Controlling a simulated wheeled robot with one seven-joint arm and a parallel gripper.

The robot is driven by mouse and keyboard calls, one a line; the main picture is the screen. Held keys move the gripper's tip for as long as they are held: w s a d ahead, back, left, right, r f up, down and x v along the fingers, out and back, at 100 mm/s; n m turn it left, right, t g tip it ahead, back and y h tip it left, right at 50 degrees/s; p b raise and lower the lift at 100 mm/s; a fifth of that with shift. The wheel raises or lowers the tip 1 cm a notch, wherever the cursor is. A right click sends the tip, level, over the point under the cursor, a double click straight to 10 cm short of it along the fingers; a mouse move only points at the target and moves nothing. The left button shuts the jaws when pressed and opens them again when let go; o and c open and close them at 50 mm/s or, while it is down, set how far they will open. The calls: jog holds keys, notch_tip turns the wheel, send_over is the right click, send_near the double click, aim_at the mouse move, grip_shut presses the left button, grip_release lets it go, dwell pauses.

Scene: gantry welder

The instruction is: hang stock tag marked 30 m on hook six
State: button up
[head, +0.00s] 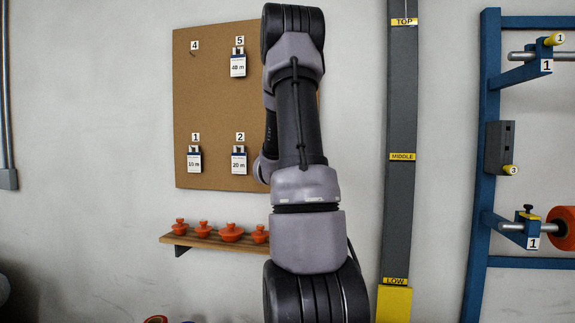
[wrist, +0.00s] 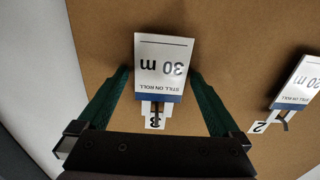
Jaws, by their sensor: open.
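The stock tag marked 30 m (wrist: 162,68) is white with a blue band and appears upside down in the wrist view. It hangs on the brown board (head: 212,112) by the number 3 label (wrist: 155,124). My gripper (wrist: 158,76) is open, with one green finger on each side of the tag. I cannot tell whether the fingers touch it. In the head view my arm covers the right part of the board, hiding this tag and my gripper. No hook marked six shows in either view.
Tags marked 10 m (head: 194,162), 20 m (head: 239,162) and 48 m (head: 238,66) hang at labels 1, 2 and 5. Label 4 (head: 194,45) has no tag. A wooden shelf (head: 205,241) with orange pieces is below. A grey post (head: 401,110) and blue rack (head: 482,150) stand right.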

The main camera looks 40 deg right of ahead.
jog(key=c, duration=1.5)
jog(key=shift+o, duration=0.2)
jog(key=shift+r, duration=0.65)
jog(key=shift+s+a, duration=0.1)
jog(key=v, duration=0.6)
jog(key=shift+s+a, duration=0.2)
jog(key=shift+a, duration=0.1)
dwell(0.3)
dwell(0.6)
